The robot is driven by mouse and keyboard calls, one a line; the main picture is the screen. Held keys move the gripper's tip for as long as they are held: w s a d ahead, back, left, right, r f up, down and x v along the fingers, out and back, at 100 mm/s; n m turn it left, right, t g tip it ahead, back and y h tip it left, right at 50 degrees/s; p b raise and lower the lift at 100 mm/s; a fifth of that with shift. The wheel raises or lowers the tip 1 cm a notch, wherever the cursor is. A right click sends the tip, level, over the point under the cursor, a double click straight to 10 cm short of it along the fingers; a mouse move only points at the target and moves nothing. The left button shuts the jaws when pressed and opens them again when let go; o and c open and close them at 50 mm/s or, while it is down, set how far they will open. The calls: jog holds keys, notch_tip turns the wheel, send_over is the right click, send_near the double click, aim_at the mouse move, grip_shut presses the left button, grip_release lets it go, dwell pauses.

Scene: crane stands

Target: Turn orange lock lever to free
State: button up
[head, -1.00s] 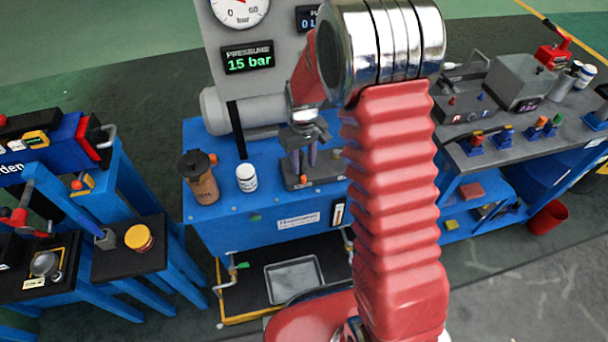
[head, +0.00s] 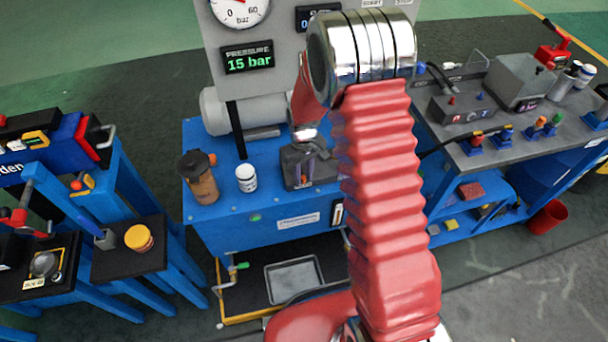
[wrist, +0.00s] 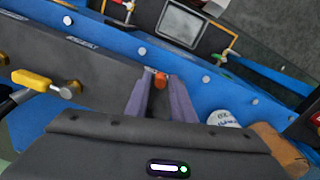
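The orange lock lever shows as a small orange piece (wrist: 160,80) in the wrist view, between the tips of my gripper (wrist: 160,76). The two purple-grey fingers stand apart, one on each side of it. I cannot tell whether they touch it. In the head view my gripper is low over the dark block (head: 297,180) on the blue bench (head: 225,215). My arm hides most of the fingers and the lever there.
A brown bottle (head: 201,180) and a white jar (head: 246,178) stand left of the block. A grey gauge panel (head: 275,75) rises behind. The wrist view shows a yellow-handled lever (wrist: 32,79) at left. A grey tray (head: 293,279) lies below the bench.

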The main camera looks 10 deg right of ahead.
grip_shut()
jog(key=shift+d, duration=0.15)
jog(key=shift+a, duration=0.2)
